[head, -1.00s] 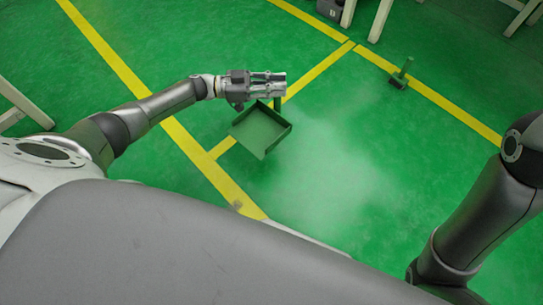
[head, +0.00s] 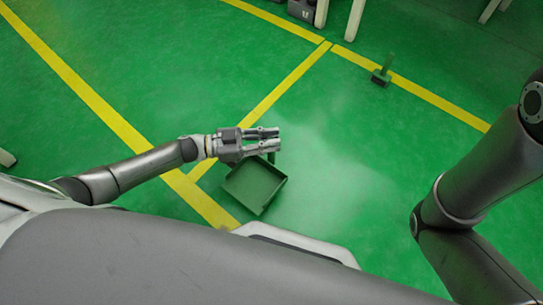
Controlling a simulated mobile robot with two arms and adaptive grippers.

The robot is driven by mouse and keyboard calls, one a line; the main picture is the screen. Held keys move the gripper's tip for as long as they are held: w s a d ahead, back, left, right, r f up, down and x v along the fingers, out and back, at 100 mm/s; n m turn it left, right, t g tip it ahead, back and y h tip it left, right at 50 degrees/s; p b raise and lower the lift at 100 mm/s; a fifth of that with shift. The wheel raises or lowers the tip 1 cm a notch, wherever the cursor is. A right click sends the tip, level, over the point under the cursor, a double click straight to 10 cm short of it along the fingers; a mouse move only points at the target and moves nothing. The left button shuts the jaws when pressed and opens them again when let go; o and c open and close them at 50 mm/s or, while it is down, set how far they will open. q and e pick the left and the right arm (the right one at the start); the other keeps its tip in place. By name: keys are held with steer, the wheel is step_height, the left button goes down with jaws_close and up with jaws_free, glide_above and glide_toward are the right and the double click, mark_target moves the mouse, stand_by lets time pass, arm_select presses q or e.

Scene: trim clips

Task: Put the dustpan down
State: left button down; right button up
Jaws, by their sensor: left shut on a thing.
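The dustpan (head: 256,187) is a dark green square pan with raised sides and an upright handle. It shows in the head view just below my left gripper (head: 277,140). My left gripper is shut on the dustpan's handle, most of which the fingers hide. The pan is low over the green floor; I cannot tell whether it touches. My right arm comes in at the right edge, but its gripper is out of view.
A small green brush (head: 382,73) with an upright handle stands on the floor at the upper right, by a yellow line. Table legs (head: 355,18) and a dark box (head: 301,9) are at the top. The floor (head: 350,150) around the dustpan is clear.

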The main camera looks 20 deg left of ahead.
arm_select(q)
steer(key=f+b, duration=0.2)
steer(key=f, duration=0.1)
steer(key=s+d+f+b, duration=0.1)
steer(key=shift+f, duration=0.25)
steer(key=shift+f, duration=0.1)
steer(key=c, duration=1.3)
jaws_free()
